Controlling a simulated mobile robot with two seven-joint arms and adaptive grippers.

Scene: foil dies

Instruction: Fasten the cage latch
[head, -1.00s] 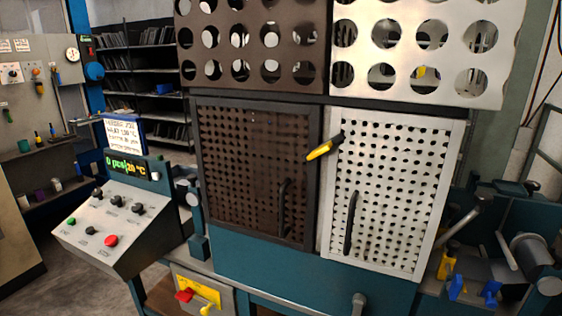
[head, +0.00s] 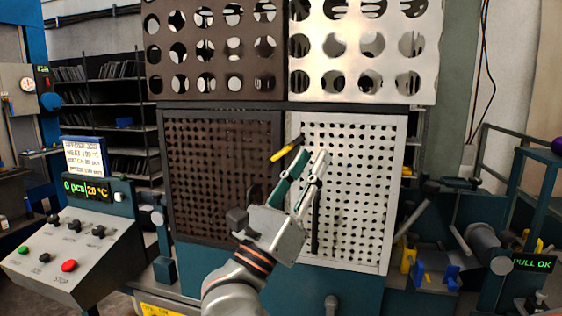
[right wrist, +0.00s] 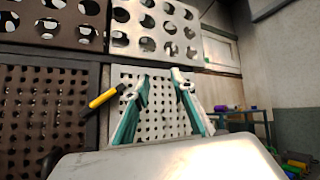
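The cage has a dark perforated left door (head: 215,165) and a pale perforated right door (head: 360,190). The latch (head: 284,153) is a yellow-gripped lever with a black end near the pale door's upper left corner. It is tilted, its yellow end pointing down and left over the dark door; it also shows in the right wrist view (right wrist: 103,97). My right gripper (head: 313,156) is in front of the pale door, just right of the latch and apart from it. Its fingers (right wrist: 162,79) are spread with nothing between them. My left gripper is out of view.
Panels with large round holes (head: 365,45) stand above the doors. A control console (head: 70,250) is at the left. A bench with a grey cylinder (head: 488,245) and a "PULL OK" display (head: 534,263) is at the right. The pale door's handle (head: 316,232) is partly behind my gripper.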

